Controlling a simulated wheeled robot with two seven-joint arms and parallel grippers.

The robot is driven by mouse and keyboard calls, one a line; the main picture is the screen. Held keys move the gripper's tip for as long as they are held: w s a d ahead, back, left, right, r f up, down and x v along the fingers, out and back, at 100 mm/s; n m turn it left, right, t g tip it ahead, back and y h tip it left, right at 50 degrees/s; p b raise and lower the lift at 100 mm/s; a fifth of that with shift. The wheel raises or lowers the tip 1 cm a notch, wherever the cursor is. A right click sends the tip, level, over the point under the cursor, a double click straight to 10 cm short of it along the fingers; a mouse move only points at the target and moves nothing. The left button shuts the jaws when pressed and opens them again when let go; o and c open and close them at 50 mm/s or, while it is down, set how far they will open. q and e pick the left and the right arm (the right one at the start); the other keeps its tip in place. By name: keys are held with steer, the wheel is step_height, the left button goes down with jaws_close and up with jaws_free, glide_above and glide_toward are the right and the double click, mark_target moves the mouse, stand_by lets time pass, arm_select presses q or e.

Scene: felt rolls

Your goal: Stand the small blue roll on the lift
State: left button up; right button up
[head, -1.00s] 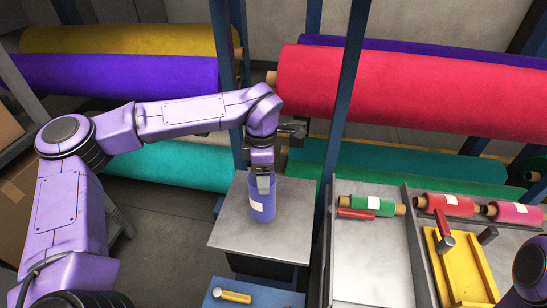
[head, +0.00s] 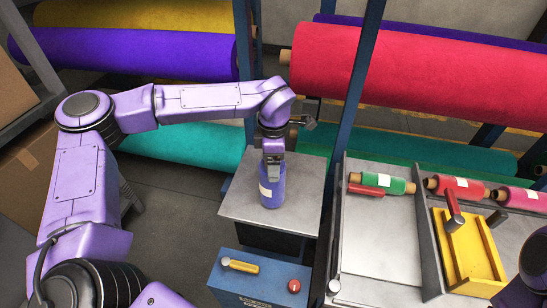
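The small blue roll (head: 272,193), with a white label, stands upright on the grey metal top of the lift (head: 240,205), near its middle. My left gripper (head: 273,171) points down over the roll's upper end. Its near finger overlaps the front of the roll, and it looks shut on the roll. The far finger is mostly hidden. The roll's base appears to meet the lift top. My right gripper is out of view; only part of my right arm shows at the lower right edge.
A blue control box (head: 258,280) with a yellow lever and a red button stands before the lift. A blue upright post (head: 345,140) rises right of it. The bench (head: 380,245) holds a green roll (head: 382,184), red and pink rolls, and a yellow tray (head: 468,262).

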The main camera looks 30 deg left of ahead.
arm_select(q)
steer(key=shift+s, duration=0.1)
steer(key=shift+w+f, duration=0.15)
steer(key=shift+w, duration=0.25)
steer(key=shift+s, duration=0.2)
steer(key=shift+f, duration=0.45)
steer(key=o, duration=1.2)
step_height(320, 180, up, 10)
steer(key=b, duration=0.2)
steer(key=shift+r+b, duration=0.25)
steer(key=shift+b, duration=0.05)
